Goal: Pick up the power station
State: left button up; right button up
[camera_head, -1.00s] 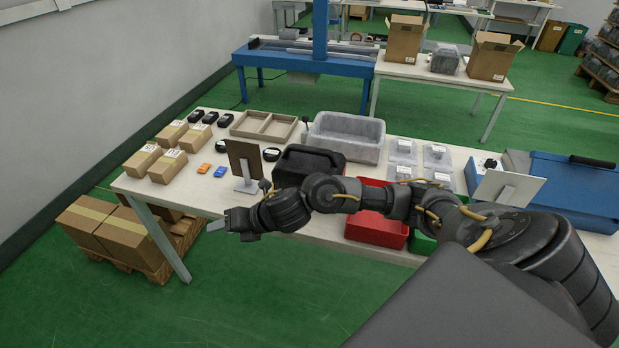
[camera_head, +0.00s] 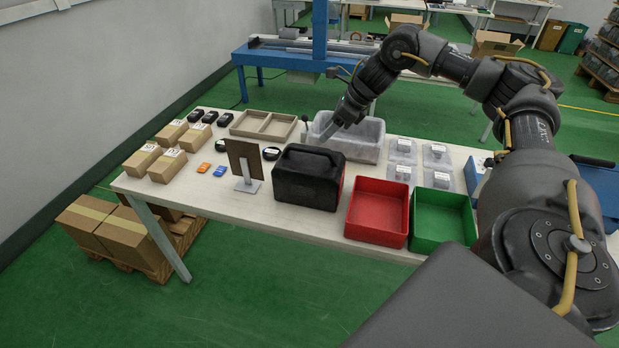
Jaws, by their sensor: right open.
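The power station (camera_head: 308,180) is a black box-shaped unit with a handle along its top. It stands upright on the white table (camera_head: 215,200), near the front edge in the middle. My right gripper (camera_head: 328,132) is above and behind it, pointing down over the grey bin, apart from the power station. It is open, with nothing seen between its fingers. My left gripper is out of view.
A red bin (camera_head: 376,212) and a green bin (camera_head: 443,216) stand right of the power station. A grey bin (camera_head: 350,147) is behind it. A board on a stand (camera_head: 243,165) is close on its left. Small boxes (camera_head: 167,166) lie further left.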

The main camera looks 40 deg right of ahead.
aim_at(311, 148)
jog(key=x, duration=0.5)
jog(key=shift+w+a+f+p, duration=0.15)
jog(key=shift+f+p, duration=0.1)
jog(key=shift+p, duration=0.15)
jog(key=shift+w+f+p, duration=0.15)
jog(key=shift+f+p, duration=0.1)
jog(key=shift+p, duration=0.05)
jog(key=p+x, duration=0.1)
jog(key=x, duration=0.3)
jog(key=shift+w+f, duration=0.2)
jog(key=shift+f, duration=0.1)
grip_shut()
jog(key=shift+r, duration=0.1)
dwell(0.4)
